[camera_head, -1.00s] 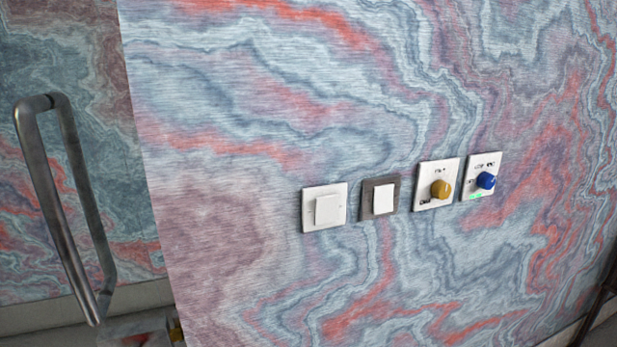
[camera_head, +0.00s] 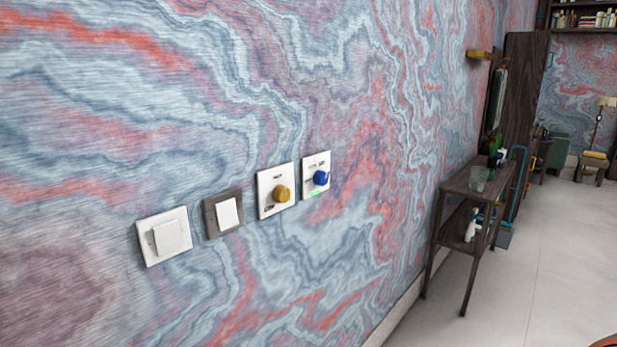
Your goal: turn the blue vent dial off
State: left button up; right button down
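The blue vent dial (camera_head: 321,177) sits on a white wall plate (camera_head: 316,161), the rightmost in a row of wall controls. A green lit mark shows on the plate below the knob. The small lettering is too blurred to read. To its left is a yellow dial (camera_head: 281,194) on its own white plate. Neither of my grippers is in view, and nothing touches the dial.
Left of the dials are a grey-framed switch (camera_head: 228,214) and a white switch (camera_head: 171,238). A dark wooden side table (camera_head: 466,190) with bottles stands along the wall at right. The pale floor (camera_head: 560,270) is open to its right.

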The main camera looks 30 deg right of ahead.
aim_at(321, 179)
jog(key=l+u, duration=0.2)
jog(key=l, duration=0.85)
jog(key=l+u, duration=0.15)
jog(key=l, duration=0.95)
jog(key=l+u, duration=0.2)
jog(key=l, duration=0.9)
